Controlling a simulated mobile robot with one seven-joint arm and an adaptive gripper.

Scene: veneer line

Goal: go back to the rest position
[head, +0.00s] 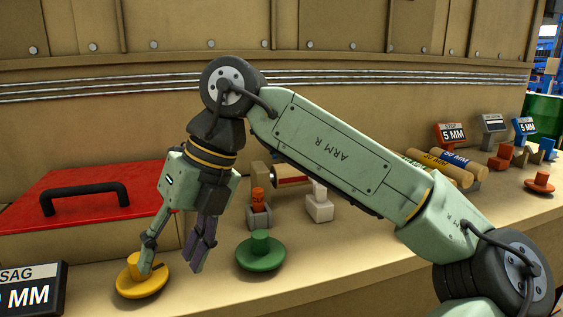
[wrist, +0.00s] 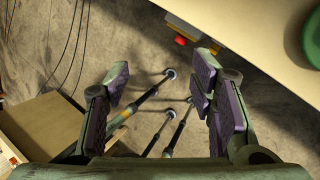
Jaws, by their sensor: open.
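My gripper (head: 174,262) hangs fingers-down at the left of the head view, with its two fingers apart and nothing between them. One finger overlaps the yellow knob (head: 142,283) in the picture. In the wrist view my gripper (wrist: 160,84) is open over the floor (wrist: 150,40), beyond the front edge of the counter (wrist: 245,32). The green knob (head: 260,252) stands on the counter just right of the fingers in the head view. It also shows in part at the right edge of the wrist view (wrist: 312,38).
A red-lidded box (head: 75,225) with a black handle and a dark thickness sign (head: 30,292) are at the left. Thin rods (wrist: 140,105) and a box (wrist: 42,130) lie below my gripper.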

